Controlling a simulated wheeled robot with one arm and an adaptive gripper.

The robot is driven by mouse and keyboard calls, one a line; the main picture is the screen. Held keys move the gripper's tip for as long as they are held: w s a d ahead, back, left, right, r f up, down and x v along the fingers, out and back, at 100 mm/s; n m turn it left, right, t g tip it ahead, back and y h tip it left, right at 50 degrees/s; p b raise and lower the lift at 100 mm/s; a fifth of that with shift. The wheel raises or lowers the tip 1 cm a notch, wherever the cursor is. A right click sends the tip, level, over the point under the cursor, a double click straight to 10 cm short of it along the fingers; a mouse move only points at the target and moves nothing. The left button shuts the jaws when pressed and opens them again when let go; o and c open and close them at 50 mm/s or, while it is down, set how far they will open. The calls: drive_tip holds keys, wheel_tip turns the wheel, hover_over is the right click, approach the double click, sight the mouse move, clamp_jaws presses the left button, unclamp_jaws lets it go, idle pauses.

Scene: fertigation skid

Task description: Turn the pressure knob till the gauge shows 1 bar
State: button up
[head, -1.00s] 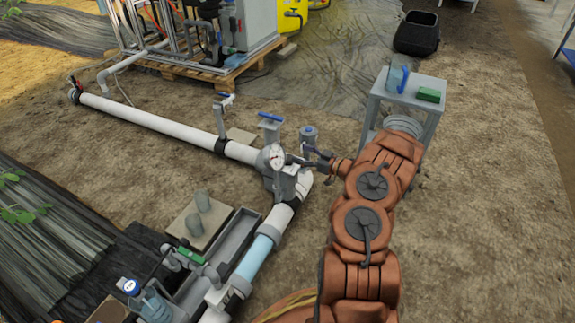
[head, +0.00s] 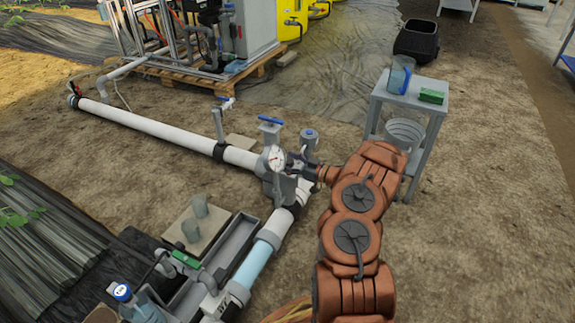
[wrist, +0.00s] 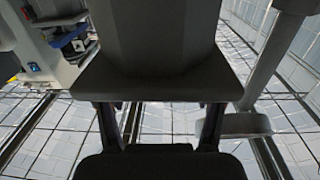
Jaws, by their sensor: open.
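The round white pressure gauge (head: 275,158) sits on the grey valve body (head: 279,187) at the pipe corner; its scale is too small to read. My gripper (head: 297,162) is just right of the gauge, close against the valve assembly. It is open; I cannot tell whether it touches anything. In the wrist view, dark finger parts (wrist: 160,125) flank a gap below a large dark grey block that hides what is ahead.
A blue-handled valve (head: 270,122) rises behind the gauge. White pipe (head: 160,130) runs to the back left, and a clear blue pipe section (head: 257,258) to the front. A grey side table (head: 440,115) with a jar and green box stands right. Bare ground lies farther right.

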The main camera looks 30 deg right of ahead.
drive_tip(key=shift+c, duration=0.4)
drive_tip(key=shift+a, duration=0.1)
drive_tip(key=c, duration=1)
drive_tip(key=shift+a, duration=0.15)
drive_tip(key=shift+c, duration=0.4)
drive_tip(key=shift+r+p, duration=0.1)
drive_tip(key=shift+p, duration=0.35)
